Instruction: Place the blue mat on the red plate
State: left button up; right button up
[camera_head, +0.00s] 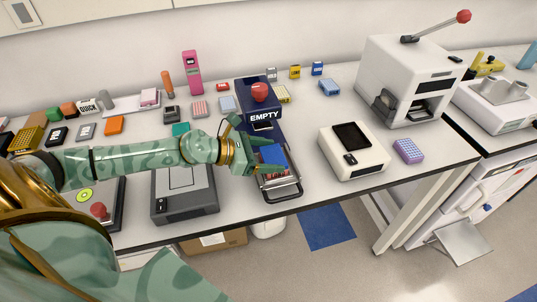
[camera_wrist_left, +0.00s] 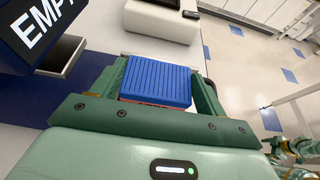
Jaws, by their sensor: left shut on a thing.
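My left gripper (camera_head: 262,149) reaches in from the left over the open front of the dark blue machine marked EMPTY. It is shut on the ribbed blue mat (camera_head: 273,154), which lies between its fingers. The blue mat (camera_wrist_left: 157,80) fills most of the gap in the left wrist view. A thin red edge, likely the red plate (camera_wrist_left: 152,104), shows just below the near side of the mat. I cannot tell whether mat and plate touch. Most of the plate is hidden under the mat and gripper.
The dark blue machine (camera_head: 245,90) has a red knob on top and a metal-framed tray (camera_head: 282,190) at its front. A white machine (camera_head: 352,152) and a purple rack (camera_head: 408,151) stand to the right. A grey device (camera_head: 184,197) sits to the left.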

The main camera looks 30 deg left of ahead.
pick_arm(q)
jog(key=o, duration=1)
jog(key=shift+f, duration=0.1)
jog(key=shift+r, duration=0.2)
jog(key=p+v, duration=0.1)
jog(key=v, duration=1.1)
jog(key=shift+p, duration=0.4)
